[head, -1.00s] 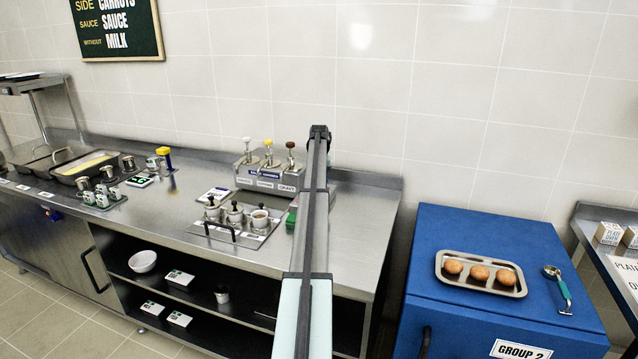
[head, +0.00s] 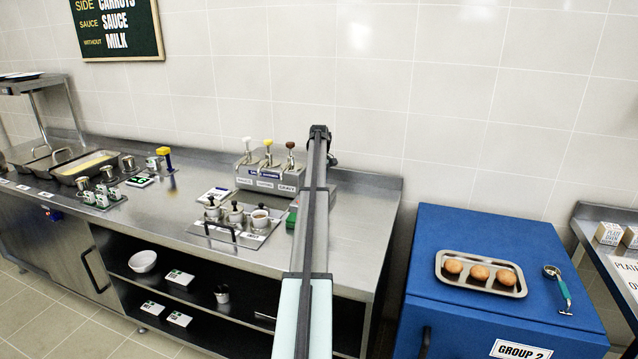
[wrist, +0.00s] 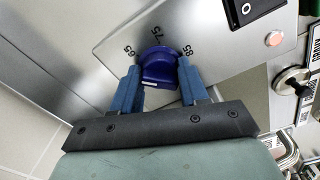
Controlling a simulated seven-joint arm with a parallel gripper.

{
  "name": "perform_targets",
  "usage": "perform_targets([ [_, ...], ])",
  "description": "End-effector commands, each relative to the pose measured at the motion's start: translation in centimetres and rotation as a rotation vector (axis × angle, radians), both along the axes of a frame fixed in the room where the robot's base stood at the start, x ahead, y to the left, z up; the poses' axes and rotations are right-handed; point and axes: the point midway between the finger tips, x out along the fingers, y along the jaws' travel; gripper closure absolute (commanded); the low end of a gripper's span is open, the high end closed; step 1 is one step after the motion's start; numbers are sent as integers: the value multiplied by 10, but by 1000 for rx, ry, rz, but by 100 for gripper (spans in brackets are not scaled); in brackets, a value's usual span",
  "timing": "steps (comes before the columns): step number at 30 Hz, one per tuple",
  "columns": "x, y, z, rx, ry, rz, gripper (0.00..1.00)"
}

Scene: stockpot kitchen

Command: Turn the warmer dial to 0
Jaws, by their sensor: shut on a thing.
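The dark blue dial (wrist: 158,62) sits on a grey metal panel (wrist: 108,48) in the wrist view. I cannot tell which mark the dial points to. My gripper (wrist: 160,70) has its two blue fingers on either side of the dial, shut on it. The sauce warmer (head: 262,181) with several pump tops stands against the wall in the head view. There my arm hides the dial and my gripper.
A black rocker switch (wrist: 246,9) and a pinkish round light (wrist: 275,38) are beside the dial. Metal pump parts (wrist: 292,82) are at the right. A rack of lidded pots (head: 236,222) stands left of my arm. The blue cabinet (head: 430,235) is at the right.

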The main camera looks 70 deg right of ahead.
Motion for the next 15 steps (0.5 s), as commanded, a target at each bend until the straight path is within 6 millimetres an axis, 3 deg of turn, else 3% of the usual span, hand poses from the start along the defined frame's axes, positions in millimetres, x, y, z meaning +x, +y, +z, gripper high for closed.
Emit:
perform_targets([
  [15, 0, 0, 0, -1, 0, 475, 87],
])
